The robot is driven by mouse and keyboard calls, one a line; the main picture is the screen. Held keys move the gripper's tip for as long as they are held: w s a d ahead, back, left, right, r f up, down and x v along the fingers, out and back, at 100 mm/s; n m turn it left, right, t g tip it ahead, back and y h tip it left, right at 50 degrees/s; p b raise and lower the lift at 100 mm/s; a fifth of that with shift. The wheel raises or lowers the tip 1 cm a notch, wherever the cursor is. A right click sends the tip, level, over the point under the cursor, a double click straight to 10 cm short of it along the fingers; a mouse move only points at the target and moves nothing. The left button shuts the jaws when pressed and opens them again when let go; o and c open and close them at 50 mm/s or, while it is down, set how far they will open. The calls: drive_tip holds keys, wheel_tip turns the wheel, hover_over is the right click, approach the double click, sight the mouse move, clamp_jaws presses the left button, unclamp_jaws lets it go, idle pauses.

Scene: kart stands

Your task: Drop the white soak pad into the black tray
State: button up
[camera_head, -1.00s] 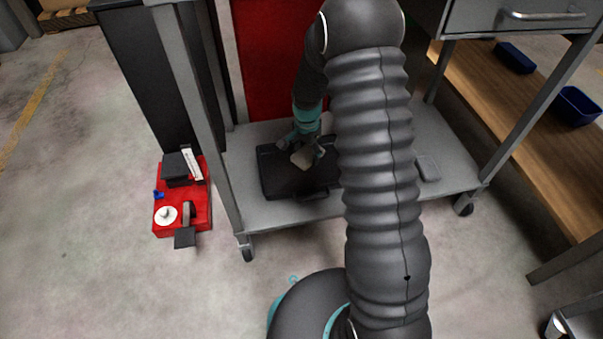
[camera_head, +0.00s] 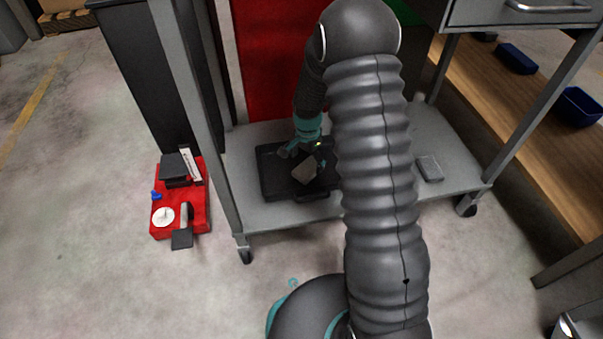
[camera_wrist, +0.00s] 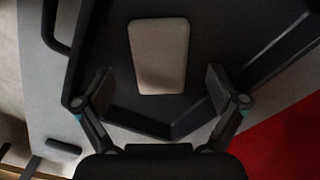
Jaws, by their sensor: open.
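The soak pad, a pale grey-beige rounded rectangle (camera_wrist: 158,52), shows over the floor of the black tray (camera_wrist: 98,35) in the wrist view. It is clear of both my fingers. In the head view the pad (camera_head: 305,171) appears within the black tray (camera_head: 270,176), on the lower shelf; I cannot tell whether it lies fully flat. My gripper (camera_wrist: 159,88) is open, with its fingers spread near the tray's edge and nothing between the tips. In the head view my gripper (camera_head: 303,152) is above the tray, partly hidden by my arm.
The grey shelf (camera_head: 240,200) has upright posts and a red panel (camera_head: 270,70) behind. A small grey block (camera_head: 429,168) lies on its right. A red tray of parts (camera_head: 201,212) is on the floor at left. Blue bins (camera_head: 516,58) are on a wooden shelf at right.

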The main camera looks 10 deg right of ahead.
wheel_tip(320, 180, up, 12)
idle(0.6)
drive_tip(key=shift+n, duration=0.3)
